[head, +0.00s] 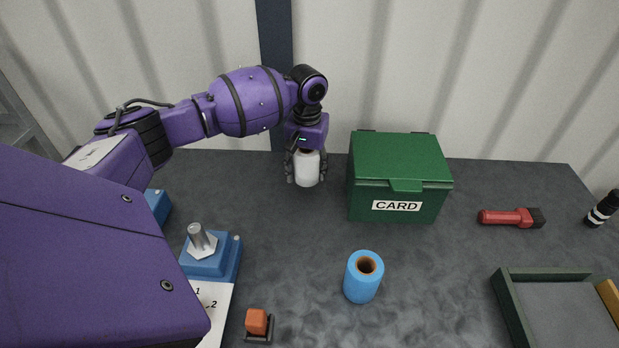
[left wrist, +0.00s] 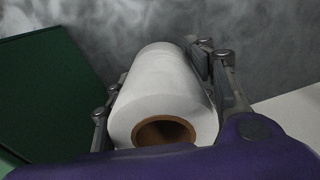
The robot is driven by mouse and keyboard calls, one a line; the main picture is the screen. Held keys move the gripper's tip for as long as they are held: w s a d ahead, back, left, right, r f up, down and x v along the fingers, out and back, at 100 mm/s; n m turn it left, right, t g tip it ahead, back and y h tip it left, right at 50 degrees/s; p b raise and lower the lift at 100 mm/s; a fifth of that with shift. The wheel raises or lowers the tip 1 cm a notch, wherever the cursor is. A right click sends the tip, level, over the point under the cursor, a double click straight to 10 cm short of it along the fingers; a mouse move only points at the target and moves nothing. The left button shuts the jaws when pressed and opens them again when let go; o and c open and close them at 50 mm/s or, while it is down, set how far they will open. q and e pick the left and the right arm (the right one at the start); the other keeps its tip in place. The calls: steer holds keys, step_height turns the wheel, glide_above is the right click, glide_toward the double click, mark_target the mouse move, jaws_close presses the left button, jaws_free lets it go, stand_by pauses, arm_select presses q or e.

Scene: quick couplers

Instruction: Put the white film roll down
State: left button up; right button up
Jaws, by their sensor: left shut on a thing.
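The white film roll (head: 307,170) is upright between the fingers of my left gripper (head: 306,178), near the back of the table and just left of the green box. In the left wrist view the roll (left wrist: 165,85) shows its brown core end toward the camera, with a finger of my left gripper (left wrist: 163,88) on each side. The gripper is shut on it. I cannot tell whether the roll's lower end touches the table. My right gripper is not in view.
A green box labelled CARD (head: 398,180) stands right of the roll. A blue roll (head: 363,277) stands in front. A blue block with a metal post (head: 210,255) is at left. A red flashlight (head: 511,217) and a tray (head: 515,310) are at right.

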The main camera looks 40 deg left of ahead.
mark_target(308, 177)
arm_select(q)
steer(key=shift+w+a+f, duration=0.15)
steer(key=shift+w+f, duration=0.15)
steer(key=shift+w, duration=0.1)
steer(key=shift+w+f, duration=0.1)
steer(key=shift+f, duration=1.5)
steer(key=shift+f, duration=0.1)
steer(key=o, duration=1.3)
steer(key=shift+f, duration=0.1)
step_height(308, 177, up, 12)
steer(key=shift+r, duration=0.15)
